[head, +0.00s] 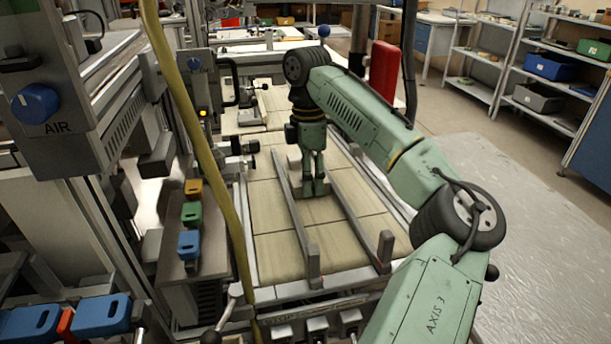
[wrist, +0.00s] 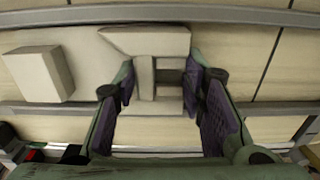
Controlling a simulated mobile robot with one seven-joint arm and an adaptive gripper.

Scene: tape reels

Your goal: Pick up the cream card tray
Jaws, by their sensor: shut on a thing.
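My gripper (head: 314,186) points straight down between two long grey rails on the conveyor-like bed. In the wrist view my gripper (wrist: 161,76) has its purple-padded fingers on either side of a cream tray-like piece (wrist: 145,42) with small open compartments, and it is shut on this piece. The sloped far part of the piece shows beyond the fingertips. Whether it touches the bed I cannot tell. In the head view the fingers mostly hide it.
A plain cream block (wrist: 33,75) lies left of the held piece in the wrist view. The grey rails (head: 355,208) flank the gripper. A yellow hose (head: 190,115) hangs at left, near blue, green and orange holders (head: 191,214). The front bed tiles (head: 278,258) are clear.

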